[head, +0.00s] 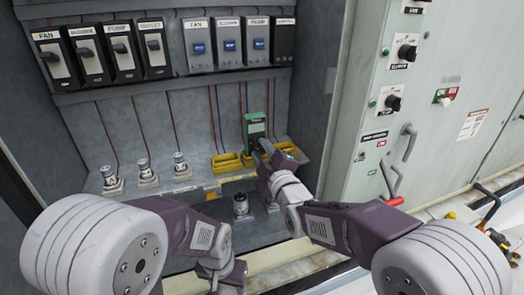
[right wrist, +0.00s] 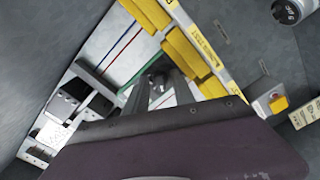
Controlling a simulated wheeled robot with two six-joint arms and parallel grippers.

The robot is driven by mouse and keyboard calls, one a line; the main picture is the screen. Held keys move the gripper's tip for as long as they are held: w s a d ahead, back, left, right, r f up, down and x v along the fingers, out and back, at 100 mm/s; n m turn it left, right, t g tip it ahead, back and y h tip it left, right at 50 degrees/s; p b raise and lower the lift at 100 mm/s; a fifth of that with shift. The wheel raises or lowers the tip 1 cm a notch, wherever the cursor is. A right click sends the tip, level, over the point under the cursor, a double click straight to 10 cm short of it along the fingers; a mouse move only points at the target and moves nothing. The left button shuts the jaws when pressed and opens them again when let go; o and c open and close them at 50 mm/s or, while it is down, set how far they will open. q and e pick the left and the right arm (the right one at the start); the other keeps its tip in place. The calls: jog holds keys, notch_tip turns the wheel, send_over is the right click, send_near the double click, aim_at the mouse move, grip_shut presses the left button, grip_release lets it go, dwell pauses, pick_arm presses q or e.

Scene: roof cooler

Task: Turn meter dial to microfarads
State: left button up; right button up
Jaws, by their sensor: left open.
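The green meter (head: 255,127) stands upright on the cabinet's ledge in the head view. Its dial is hidden there, and I cannot read its setting. My right gripper (head: 268,155) is just below and in front of the meter; whether it touches the meter is unclear. In the right wrist view its grey fingers (right wrist: 160,88) reach toward a small dark rounded part that I cannot identify for sure. I cannot tell whether they are closed on anything. My left gripper (head: 228,284) is open, low in front of the cabinet, at the bottom of the head view.
Several capacitors (head: 145,169) stand further left, and another dark canister (head: 240,205) stands lower down. Labelled switches (head: 198,48) line the top. A grey control panel (head: 345,120) with knobs and handles stands at the right.

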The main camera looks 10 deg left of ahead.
grip_shut()
